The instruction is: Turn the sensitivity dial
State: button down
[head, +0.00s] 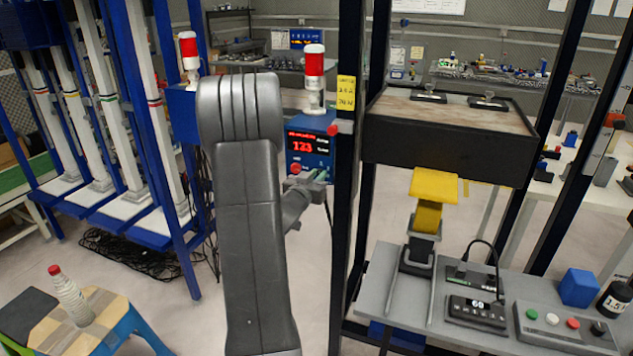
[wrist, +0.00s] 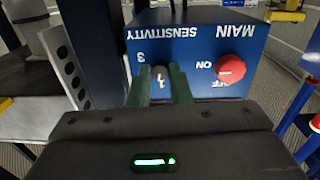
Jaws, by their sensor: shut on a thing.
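The sensitivity dial (wrist: 160,73) sits on the front of a blue control box (wrist: 195,42), under the label SENSITIVITY, which appears upside down in the wrist view. My gripper (wrist: 166,80) has its two green fingers on either side of the dial and is shut on it. The numbers 1 and 3 show near the dial. In the head view the blue box (head: 298,149) has a red lit display, and my gripper (head: 318,176) is at its lower front. My own arm hides part of the box's surroundings, and the dial is too small to make out there.
A red MAIN knob (wrist: 230,69) marked ON and OFF is close beside the fingers. A dark blue post (head: 346,200) stands just right of the box. A grey bench (head: 385,290) with a button panel (head: 565,328) is at the lower right. A bottle (head: 70,298) stands on a stool.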

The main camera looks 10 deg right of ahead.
jog(key=shift+m+y+b, duration=0.3)
jog(key=shift+m+b, duration=4.4)
jog(key=shift+m, duration=0.3)
jog(key=c, duration=1.3)
grip_release()
jog(key=v, duration=1.4)
